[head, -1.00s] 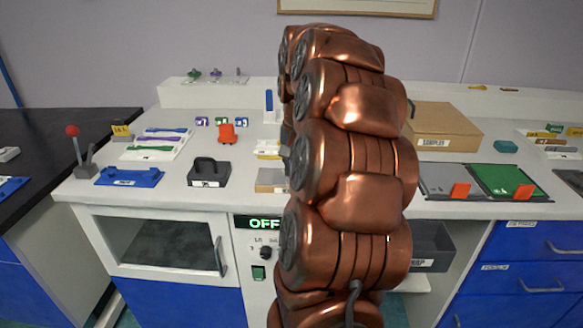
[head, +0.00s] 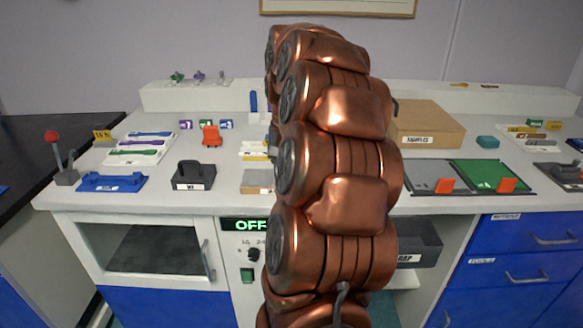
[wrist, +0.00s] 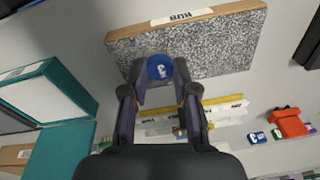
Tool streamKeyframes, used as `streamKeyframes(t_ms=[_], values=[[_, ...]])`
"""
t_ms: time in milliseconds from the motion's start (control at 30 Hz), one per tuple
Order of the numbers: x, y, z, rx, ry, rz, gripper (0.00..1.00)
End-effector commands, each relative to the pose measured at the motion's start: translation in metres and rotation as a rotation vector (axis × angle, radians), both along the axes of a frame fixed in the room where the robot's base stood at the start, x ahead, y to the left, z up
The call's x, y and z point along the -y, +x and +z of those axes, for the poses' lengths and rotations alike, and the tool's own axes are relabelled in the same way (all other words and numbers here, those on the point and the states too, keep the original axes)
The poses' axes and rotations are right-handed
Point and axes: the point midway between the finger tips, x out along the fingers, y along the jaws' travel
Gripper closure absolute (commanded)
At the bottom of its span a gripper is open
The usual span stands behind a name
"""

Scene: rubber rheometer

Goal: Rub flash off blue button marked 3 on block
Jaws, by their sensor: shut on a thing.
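My gripper (wrist: 160,76) is shut on the blue button (wrist: 158,67), whose white 3 shows between the fingertips in the wrist view. The button is over the front edge of the grey speckled face of the block (wrist: 215,45), which bears a RUB label on its tan side. I cannot tell whether button and block touch. In the head view the block (head: 256,182) shows only in part, left of my copper arm. The arm hides my gripper and the held button there. Any flash on the button is too small to make out.
A white piece with a yellow bar (wrist: 222,101) lies close to my fingers. A teal-edged box (wrist: 45,95) stands at the left in the wrist view. In the head view, a black handled weight (head: 193,177) and an orange item (head: 211,136) stand left of the block.

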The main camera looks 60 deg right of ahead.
Motion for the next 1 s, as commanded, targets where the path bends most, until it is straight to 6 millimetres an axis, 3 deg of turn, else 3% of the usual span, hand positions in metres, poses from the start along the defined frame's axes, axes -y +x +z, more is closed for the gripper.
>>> streamKeyframes(t_ms=[1000], values=[[-0.031,0.042,-0.002,-0.001,0.008,0.003,1.0]])
